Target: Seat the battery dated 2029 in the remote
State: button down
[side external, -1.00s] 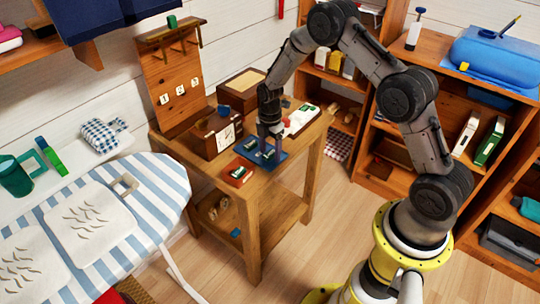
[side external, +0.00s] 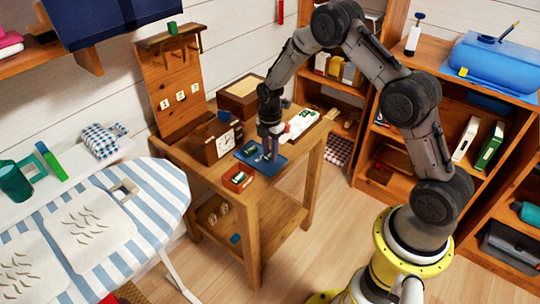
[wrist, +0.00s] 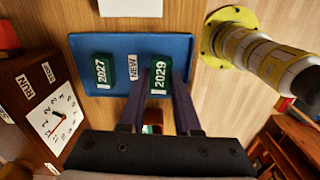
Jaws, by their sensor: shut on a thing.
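My gripper (wrist: 160,85) is shut on the green battery marked 2029 (wrist: 160,73), one finger on each side. The battery is over the right part of the blue tray (wrist: 120,40); I cannot tell whether it still touches the tray. A green battery marked 2027 (wrist: 104,69) lies at the left of the tray, with a NEW label (wrist: 133,68) between them. In the side view my gripper (side external: 269,148) is over the blue tray (side external: 277,167). A white object with green and red parts (side external: 302,122), possibly the remote, lies behind the tray; its white edge shows in the wrist view (wrist: 130,8).
A wooden clock box (side external: 226,140) stands left of the tray. A small red box (side external: 238,179) sits in front of it, near the table's edge. A wooden box (side external: 240,95) and a hook board (side external: 172,85) stand at the back.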

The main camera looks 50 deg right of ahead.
jog(key=s+a+r, duration=0.3)
jog(key=s+r, duration=0.8)
jog(key=s, duration=0.3)
send_near(293, 124)
jog(key=shift+n, duration=0.4)
jog(key=s+a+f, duration=0.2)
jog(key=a+f, duration=0.1)
jog(key=shift+s, duration=0.4)
jog(key=shift+w+d+f, duration=0.3)
jog(key=shift+w+f, duration=0.35)
jog(key=shift+f, duration=1.55)
jog(key=shift+f, duration=0.15)
